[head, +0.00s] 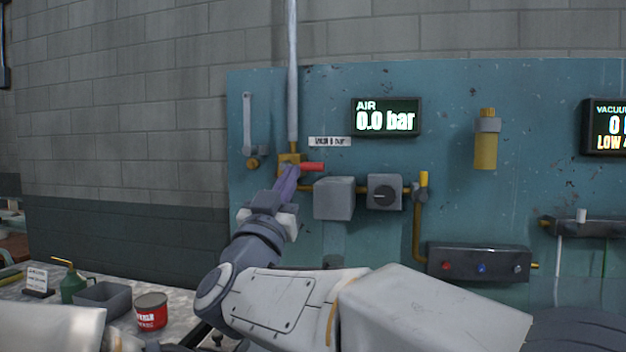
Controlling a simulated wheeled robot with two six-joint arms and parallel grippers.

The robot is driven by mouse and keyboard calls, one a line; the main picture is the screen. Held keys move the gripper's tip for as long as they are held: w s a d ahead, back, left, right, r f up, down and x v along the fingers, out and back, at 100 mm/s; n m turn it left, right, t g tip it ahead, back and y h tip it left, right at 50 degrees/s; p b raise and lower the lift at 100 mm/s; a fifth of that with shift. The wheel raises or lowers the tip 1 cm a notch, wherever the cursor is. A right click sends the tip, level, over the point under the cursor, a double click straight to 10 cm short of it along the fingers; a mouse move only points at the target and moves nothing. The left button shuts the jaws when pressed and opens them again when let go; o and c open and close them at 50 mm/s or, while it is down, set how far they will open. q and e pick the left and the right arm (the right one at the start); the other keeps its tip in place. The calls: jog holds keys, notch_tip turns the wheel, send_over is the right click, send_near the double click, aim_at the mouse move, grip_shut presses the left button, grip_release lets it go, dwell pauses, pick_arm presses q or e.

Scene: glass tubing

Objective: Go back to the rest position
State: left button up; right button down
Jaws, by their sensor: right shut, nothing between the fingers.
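My right gripper (287,180) is raised in front of the blue-green panel (450,90). Its fingers are shut and empty, and their tips overlap the brass valve (289,159) with the red handle (312,167) at the foot of the vertical pipe. I cannot tell whether the fingers touch the valve. The red handle points right, roughly level. My right arm crosses the lower middle of the view and hides part of the panel. My left gripper is not in view.
The AIR display (386,118) reads 0.0 bar. Right of the valve are a grey box (334,199) and a dial (384,192). A black button box (480,262) sits lower right. A bench at lower left holds a red can (151,311) and a grey tray (103,298).

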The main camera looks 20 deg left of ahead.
jog(key=shift+s+a, duration=0.1)
jog(key=shift+a, duration=0.15)
